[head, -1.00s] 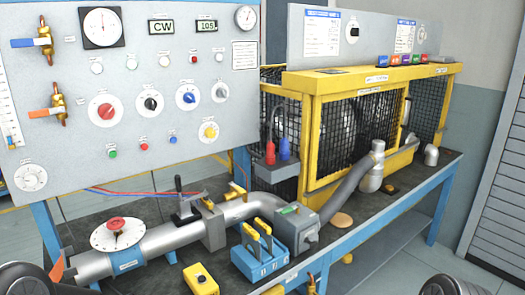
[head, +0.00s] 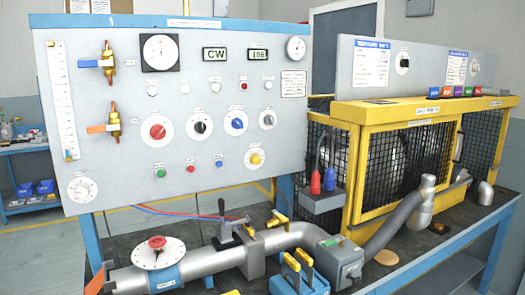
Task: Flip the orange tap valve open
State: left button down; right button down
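The orange tap valve (head: 114,121) is on the left part of the grey upright panel. It has a brass body, and its orange lever (head: 97,129) points left, roughly level, across the vertical line of the body. A similar brass valve with a blue lever (head: 89,63) sits above it, its lever also pointing left. Neither of my grippers shows in the head view, so I cannot see their state.
The grey panel (head: 220,105) carries gauges, knobs and buttons right of the valves. A tall scale (head: 62,100) stands left of them. Below are a grey pipe (head: 205,262) with a round dial and a blue box. A yellow mesh cage (head: 345,112) stands right. Space before the valves looks clear.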

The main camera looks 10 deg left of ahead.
aim_at(101, 129)
jog(key=u, duration=1.25)
